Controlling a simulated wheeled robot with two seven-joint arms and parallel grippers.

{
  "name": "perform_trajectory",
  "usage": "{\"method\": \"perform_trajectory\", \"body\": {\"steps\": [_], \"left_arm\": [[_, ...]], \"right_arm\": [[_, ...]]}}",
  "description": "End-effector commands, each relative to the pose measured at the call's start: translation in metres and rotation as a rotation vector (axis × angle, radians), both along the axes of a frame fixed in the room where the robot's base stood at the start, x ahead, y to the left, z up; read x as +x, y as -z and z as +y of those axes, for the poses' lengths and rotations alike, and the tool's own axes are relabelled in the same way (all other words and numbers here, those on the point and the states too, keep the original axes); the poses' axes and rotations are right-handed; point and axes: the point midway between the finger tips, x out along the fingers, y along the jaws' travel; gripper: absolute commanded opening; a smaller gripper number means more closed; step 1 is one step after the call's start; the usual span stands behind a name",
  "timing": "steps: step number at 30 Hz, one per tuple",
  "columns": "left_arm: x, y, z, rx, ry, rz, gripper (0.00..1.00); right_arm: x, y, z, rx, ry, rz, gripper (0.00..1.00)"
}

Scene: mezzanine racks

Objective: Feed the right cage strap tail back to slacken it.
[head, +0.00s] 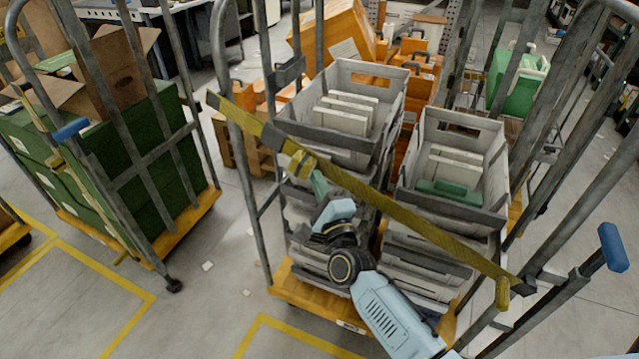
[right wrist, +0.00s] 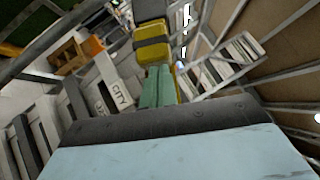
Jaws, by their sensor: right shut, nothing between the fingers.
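The right cage (head: 247,180) holds stacked grey crates, and a yellow strap (head: 400,215) runs slantwise across its front. A dark buckle (head: 272,138) sits on the strap's upper left part. Just below it is a short yellow folded piece (head: 302,164), which looks like the strap tail. My right gripper (head: 318,182) is shut and empty, its green fingertips right beside this piece. In the right wrist view the shut fingers (right wrist: 158,85) point at the yellow piece (right wrist: 150,45) with its dark band; whether they touch cannot be told. My left gripper is out of view.
Grey crates (head: 492,206) with white and green items stand behind the strap. A left cage (head: 150,195) with green boxes stands apart at left. Orange cases (head: 345,30) lie behind.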

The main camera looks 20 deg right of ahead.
Motion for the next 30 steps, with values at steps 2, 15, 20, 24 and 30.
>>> {"method": "perform_trajectory", "body": {"steps": [2,15,20,24,30], "left_arm": [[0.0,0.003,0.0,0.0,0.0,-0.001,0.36],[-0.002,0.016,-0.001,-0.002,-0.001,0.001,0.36],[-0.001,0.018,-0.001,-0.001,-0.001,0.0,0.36],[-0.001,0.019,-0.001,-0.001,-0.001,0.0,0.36],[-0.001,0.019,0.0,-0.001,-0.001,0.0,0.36]], "right_arm": [[-0.003,0.0,-0.004,0.001,-0.003,-0.01,0.0],[-0.08,0.033,-0.024,0.004,-0.005,0.002,0.0],[-0.103,0.039,-0.024,0.004,-0.005,0.002,0.0],[-0.111,0.04,-0.024,0.003,-0.004,0.0,0.0],[-0.113,0.041,-0.024,0.003,-0.003,0.0,0.0]]}}
